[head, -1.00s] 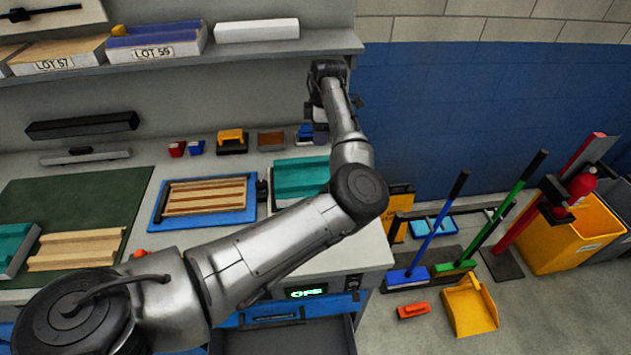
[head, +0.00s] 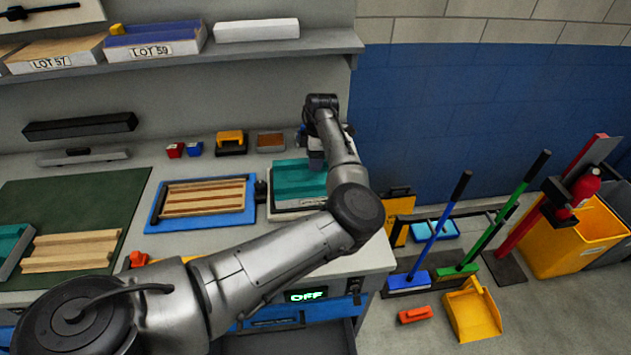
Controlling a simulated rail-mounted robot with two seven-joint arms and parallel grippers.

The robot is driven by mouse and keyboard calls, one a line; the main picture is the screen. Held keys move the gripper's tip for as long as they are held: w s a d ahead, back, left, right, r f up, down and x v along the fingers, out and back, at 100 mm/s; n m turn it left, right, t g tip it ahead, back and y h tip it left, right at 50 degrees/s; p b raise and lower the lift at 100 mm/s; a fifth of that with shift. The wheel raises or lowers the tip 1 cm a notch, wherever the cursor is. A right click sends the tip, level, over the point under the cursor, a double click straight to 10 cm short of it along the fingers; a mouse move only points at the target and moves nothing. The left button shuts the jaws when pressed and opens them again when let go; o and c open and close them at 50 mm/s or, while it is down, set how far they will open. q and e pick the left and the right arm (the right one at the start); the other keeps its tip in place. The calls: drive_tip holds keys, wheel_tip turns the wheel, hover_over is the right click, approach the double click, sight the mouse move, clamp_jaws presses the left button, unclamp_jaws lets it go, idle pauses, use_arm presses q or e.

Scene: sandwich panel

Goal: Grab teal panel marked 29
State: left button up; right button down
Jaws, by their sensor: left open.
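A teal panel (head: 297,179) lies on a light-coloured unit at the right end of the bench. Another teal piece (head: 10,242) shows at the left edge, on the green mat. I cannot read a 29 on either. My left arm reaches across from the lower left, and its wrist bends down over the right end of the bench. My left gripper (head: 316,160) is open, just above the far right part of the right-hand teal panel. The forearm hides much of it, so I cannot tell whether it touches the panel. My right gripper is out of view.
A blue tray (head: 152,222) with wooden strips lies left of the unit. Small red, blue and yellow items stand along the back. A shelf (head: 190,59) with lot-marked boxes (head: 154,42) hangs above. Brooms and a yellow bin (head: 570,240) stand right of the bench.

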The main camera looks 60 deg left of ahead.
use_arm(q)
clamp_jaws()
idle(0.5)
drive_tip(key=shift+r, duration=0.15)
